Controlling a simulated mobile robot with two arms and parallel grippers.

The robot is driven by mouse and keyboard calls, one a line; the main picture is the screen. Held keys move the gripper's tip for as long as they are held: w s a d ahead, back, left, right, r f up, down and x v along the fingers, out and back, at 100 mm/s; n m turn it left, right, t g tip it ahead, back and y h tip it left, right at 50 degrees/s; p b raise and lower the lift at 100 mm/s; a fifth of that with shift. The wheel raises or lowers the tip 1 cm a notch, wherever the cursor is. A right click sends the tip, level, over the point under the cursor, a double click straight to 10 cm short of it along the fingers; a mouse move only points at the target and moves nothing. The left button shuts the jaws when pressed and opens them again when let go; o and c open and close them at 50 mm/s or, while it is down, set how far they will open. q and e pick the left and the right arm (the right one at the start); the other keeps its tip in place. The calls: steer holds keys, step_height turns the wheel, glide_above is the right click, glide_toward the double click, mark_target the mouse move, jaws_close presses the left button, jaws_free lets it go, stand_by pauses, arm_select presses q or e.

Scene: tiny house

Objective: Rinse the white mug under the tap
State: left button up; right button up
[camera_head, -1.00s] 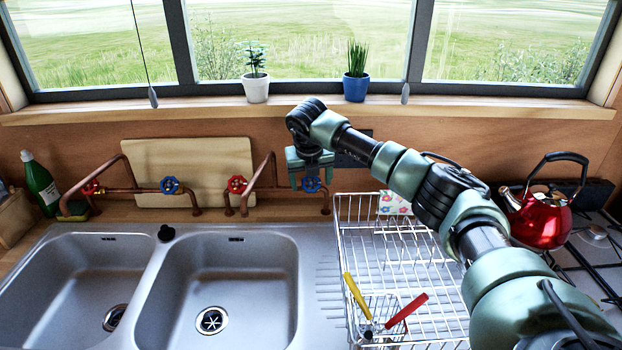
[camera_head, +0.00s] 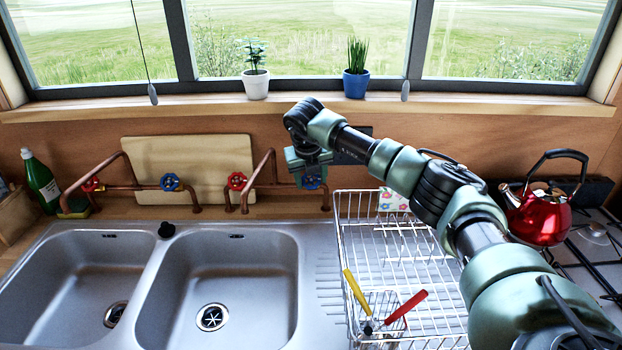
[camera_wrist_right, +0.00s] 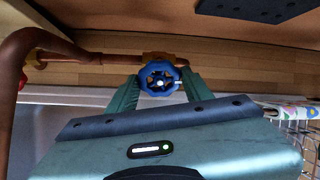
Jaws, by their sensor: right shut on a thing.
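My right gripper (camera_head: 312,180) is shut on the blue tap handle (camera_wrist_right: 159,78) at the right end of the right-hand copper tap. In the right wrist view its two green fingers stand on either side of the blue wheel. The copper tap pipe (camera_head: 262,175) rises beside the red handle (camera_head: 237,181), behind the right sink basin (camera_head: 218,262). No water shows in the basin. I see no white mug in either view. My left gripper is not in view.
A wire dish rack (camera_head: 400,245) with red- and yellow-handled utensils stands right of the sink. A red kettle (camera_head: 540,218) sits on the stove. The left basin (camera_head: 75,280) looks empty. A green bottle (camera_head: 40,180) stands far left.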

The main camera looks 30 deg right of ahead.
steer(key=n+h, duration=0.1)
steer(key=n, duration=0.2)
steer(key=shift+n, duration=0.3)
steer(key=shift+n+h+b, duration=0.4)
steer(key=shift+n, duration=1.4)
steer(key=o, duration=1.4)
steer(key=shift+w, duration=0.1)
steer(key=shift+c, duration=0.2)
steer(key=b+v, duration=0.2)
steer(key=v, duration=0.5)
steer(key=shift+a+r, duration=0.25)
steer(key=shift+r, duration=0.05)
